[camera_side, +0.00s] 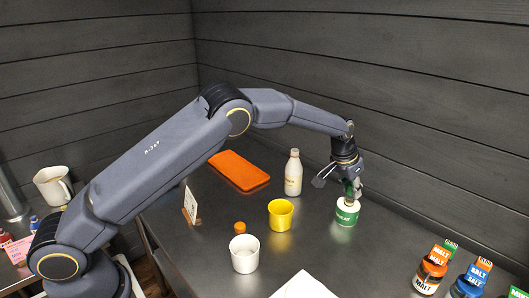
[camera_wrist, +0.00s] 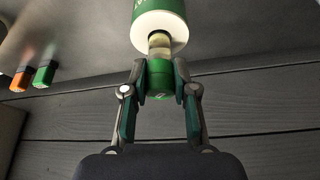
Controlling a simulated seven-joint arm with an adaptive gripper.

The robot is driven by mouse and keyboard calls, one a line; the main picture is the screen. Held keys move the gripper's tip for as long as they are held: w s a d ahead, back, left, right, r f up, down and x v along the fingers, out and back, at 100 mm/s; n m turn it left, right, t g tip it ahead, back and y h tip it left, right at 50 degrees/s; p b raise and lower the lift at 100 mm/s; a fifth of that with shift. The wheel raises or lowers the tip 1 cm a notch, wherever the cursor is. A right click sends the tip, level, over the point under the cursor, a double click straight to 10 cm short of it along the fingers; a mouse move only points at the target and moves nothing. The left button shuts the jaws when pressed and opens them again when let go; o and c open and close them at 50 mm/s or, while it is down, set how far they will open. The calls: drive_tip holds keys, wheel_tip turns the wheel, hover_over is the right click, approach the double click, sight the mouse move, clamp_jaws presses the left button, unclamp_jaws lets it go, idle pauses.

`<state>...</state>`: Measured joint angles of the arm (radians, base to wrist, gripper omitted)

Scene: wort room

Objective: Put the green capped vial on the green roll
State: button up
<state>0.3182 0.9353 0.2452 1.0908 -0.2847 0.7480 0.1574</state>
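The green capped vial (camera_wrist: 160,69) has a pale clear body and points cap-end toward my wrist camera. Its base meets the white top of the green roll (camera_wrist: 188,62), and it looks upright there. In the side view the roll (camera_side: 346,217) stands upright on the dark table, with a white top and a green label. My gripper (camera_wrist: 160,72) is above the roll, its fingers on either side of the green cap. The fingers look spread, with narrow gaps beside the cap. In the side view my gripper (camera_side: 345,187) partly hides the vial.
A yellow cup (camera_side: 280,216), a white cup (camera_side: 244,255) and a white bottle (camera_side: 293,173) stand left of the roll. An orange slab (camera_side: 239,171) lies behind. Labelled jars, one orange (camera_side: 431,271), one blue (camera_side: 471,280), stand at right. The dark wall is close behind.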

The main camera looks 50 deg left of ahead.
drive_tip(key=o, duration=0.4)
drive_tip(key=shift+r, duration=0.35)
drive_tip(key=s+a+r+n, duration=0.1)
drive_tip(key=s+a+r, duration=0.3)
drive_tip(key=s+r, duration=0.5)
drive_tip(key=s+a+r, duration=0.3)
drive_tip(key=s+r, duration=0.4)
drive_tip(key=r, duration=0.3)
drive_tip(key=s+a+f, duration=0.1)
drive_tip(key=s+a, duration=0.1)
drive_tip(key=s, duration=1.1)
drive_tip(key=s+a+f+n+t, duration=0.1)
drive_tip(key=s+a+f, duration=0.1)
drive_tip(key=s, duration=1.1)
drive_tip(key=shift+s+a+y, duration=0.3)
drive_tip(key=shift+a+y, duration=0.1)
drive_tip(key=shift+a, duration=0.3)
